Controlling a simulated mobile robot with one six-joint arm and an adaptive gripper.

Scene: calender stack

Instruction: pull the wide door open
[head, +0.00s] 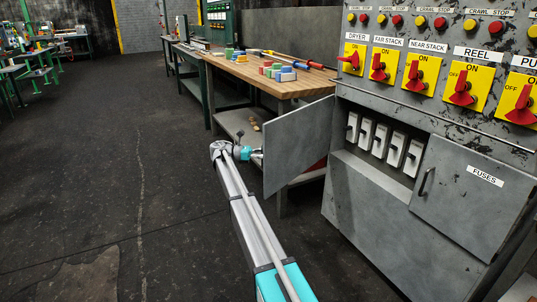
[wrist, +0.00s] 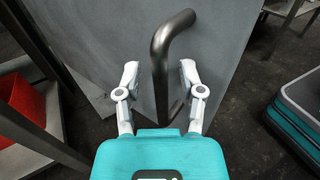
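The wide door (head: 298,147) is a plain grey panel. It stands swung well out from the left side of the grey fuse cabinet, and the compartment behind it is exposed. My gripper (head: 257,156) is at the door's free left edge in the head view, partly hidden behind the panel. In the wrist view the door face (wrist: 225,50) fills the upper middle, with a dark bent bar handle (wrist: 161,75). My gripper (wrist: 160,80) is open, one finger on each side of the handle, with visible gaps to it.
White fuse blocks (head: 381,140) sit in the open compartment. A narrower door labelled FUSES (head: 465,215) is closed to its right. A workbench (head: 290,87) with coloured blocks stands close behind the wide door. A red bin (wrist: 28,108) shows at left. The floor at left (head: 110,160) is clear.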

